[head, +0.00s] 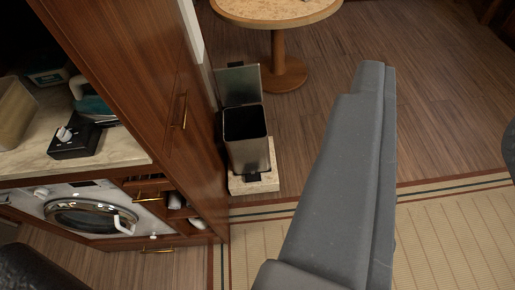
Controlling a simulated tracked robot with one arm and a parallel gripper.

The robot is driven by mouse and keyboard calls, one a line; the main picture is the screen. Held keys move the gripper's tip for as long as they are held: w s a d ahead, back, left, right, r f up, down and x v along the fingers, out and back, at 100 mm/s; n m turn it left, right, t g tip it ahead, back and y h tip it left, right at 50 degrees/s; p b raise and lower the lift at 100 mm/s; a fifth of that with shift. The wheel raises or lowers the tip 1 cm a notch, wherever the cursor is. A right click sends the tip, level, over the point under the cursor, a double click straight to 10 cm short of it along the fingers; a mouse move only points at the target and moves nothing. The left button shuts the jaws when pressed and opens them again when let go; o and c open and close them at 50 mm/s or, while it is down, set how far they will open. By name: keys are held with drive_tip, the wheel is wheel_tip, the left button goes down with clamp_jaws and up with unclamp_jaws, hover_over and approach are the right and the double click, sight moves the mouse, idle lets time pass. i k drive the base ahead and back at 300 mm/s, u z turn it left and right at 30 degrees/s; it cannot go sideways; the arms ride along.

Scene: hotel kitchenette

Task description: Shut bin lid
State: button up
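A slim metal bin (249,155) stands on the floor beside the wooden cabinet, left of the middle of the head view. Its lid (238,80) stands raised at the far side of the rim, so the dark inside shows. A dark pedal shows low on its near side. A long grey part, which appears to be my gripper (373,80), reaches up from the bottom edge, right of the bin and apart from it in the picture. I cannot tell whether its fingers are open or shut, and I see nothing held.
A pale stone slab (262,184) lies under the bin. The tall wooden cabinet (150,70) stands close on its left. A round table (275,12) on a wooden pedestal stands behind. A counter (30,160) and washing machine are at left. Wood floor right of the bin is clear.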

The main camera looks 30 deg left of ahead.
sight(237, 83)
drive_tip(key=i, duration=0.85)
drive_tip(key=u, duration=0.05)
